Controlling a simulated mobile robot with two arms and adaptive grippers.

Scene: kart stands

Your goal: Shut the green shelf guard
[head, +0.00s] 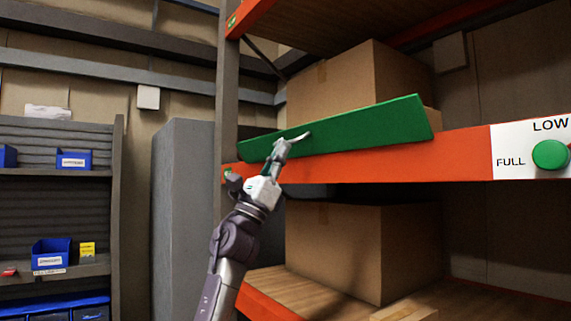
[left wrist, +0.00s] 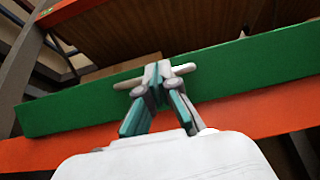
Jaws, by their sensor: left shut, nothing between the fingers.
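The green shelf guard (head: 365,127) is a long flat panel along the orange front beam of the middle shelf. In the head view it stands up in front of the lower part of a cardboard box; its exact tilt is hard to tell. My left gripper (head: 292,140) is at the guard's left half, shut and empty. In the left wrist view the guard (left wrist: 255,65) spans the picture, and my left gripper's closed fingertips (left wrist: 155,75) lie over its face. A thin pale bar shows at the fingertips. I cannot tell whether they touch the guard. My right gripper is not in view.
The orange beam (head: 455,147) carries a white plate with a green knob (head: 551,155) at right. Cardboard boxes stand behind the guard (head: 335,80) and on the shelf below (head: 340,250). A grey upright (head: 228,90) is left of the guard. Blue bins (head: 52,252) sit far left.

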